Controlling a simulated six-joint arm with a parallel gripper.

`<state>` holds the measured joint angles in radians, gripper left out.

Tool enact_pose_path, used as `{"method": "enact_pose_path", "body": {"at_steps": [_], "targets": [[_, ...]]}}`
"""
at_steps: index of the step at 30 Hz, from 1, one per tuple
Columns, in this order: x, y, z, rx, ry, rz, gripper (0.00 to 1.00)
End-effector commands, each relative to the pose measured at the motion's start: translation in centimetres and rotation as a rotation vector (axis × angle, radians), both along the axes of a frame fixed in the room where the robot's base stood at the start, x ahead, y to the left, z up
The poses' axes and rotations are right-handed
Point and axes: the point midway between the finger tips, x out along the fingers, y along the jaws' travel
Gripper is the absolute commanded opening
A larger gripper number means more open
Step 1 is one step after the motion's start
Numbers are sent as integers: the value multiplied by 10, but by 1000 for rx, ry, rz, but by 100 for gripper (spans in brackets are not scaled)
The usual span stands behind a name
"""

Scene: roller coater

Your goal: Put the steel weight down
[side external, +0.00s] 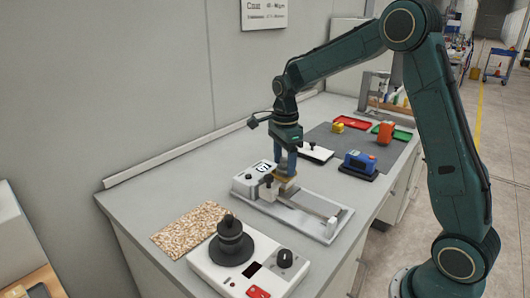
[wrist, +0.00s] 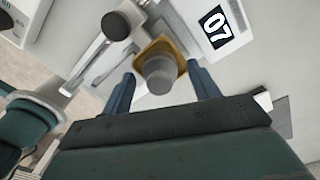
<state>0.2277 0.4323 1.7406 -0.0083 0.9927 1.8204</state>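The steel weight appears to be the grey cylinder (wrist: 158,74) in the wrist view, in front of a yellow-tan block (wrist: 160,48). My gripper (wrist: 160,70) has its two blue fingers spread on either side of the cylinder, with gaps between them and it. The fingertips come close to the block's edges; I cannot tell whether they touch. In the side view my gripper (side external: 286,170) points down just above the tan block (side external: 285,181), at the white coater (side external: 318,229). The cylinder is not distinct there, and contact below the block is unclear.
A white device with a dark stacked disc (side external: 232,243) and knob stands in front, beside a speckled mat (side external: 190,227). A blue device (side external: 360,162), an orange object (side external: 385,133), and red and green trays stand behind on a dark mat. The wall closes the left side.

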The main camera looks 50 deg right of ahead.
Motion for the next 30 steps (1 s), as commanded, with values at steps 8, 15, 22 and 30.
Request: {"method": "enact_pose_path", "body": {"at_steps": [8,15,22,30], "targets": [[0,0,2,-1,-2,0,60],[1,0,18,0,-3,0,60],[2,-1,51,-1,-5,-1,60],[3,-1,94,0,-4,-1,60]]}}
